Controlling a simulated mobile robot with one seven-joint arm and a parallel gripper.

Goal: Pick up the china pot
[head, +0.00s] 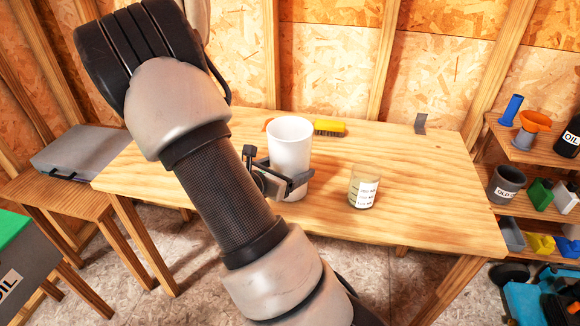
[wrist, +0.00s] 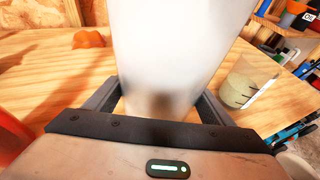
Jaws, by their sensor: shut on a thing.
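The china pot (head: 290,143) is a tall white pot, standing upright at the middle of the wooden table. My gripper (head: 290,188) is shut on its lower part, with a finger at either side. In the wrist view the pot (wrist: 165,45) fills the middle between the two fingers of my gripper (wrist: 155,100). Whether its base touches the table or hangs just above it, I cannot tell.
A glass beaker (head: 364,188) with a label stands close to the right of the pot. A yellow brush (head: 329,128) lies behind it, and an orange thing (wrist: 88,40) lies to the left in the wrist view. Shelves (head: 515,205) stand at the right. The table's right part is clear.

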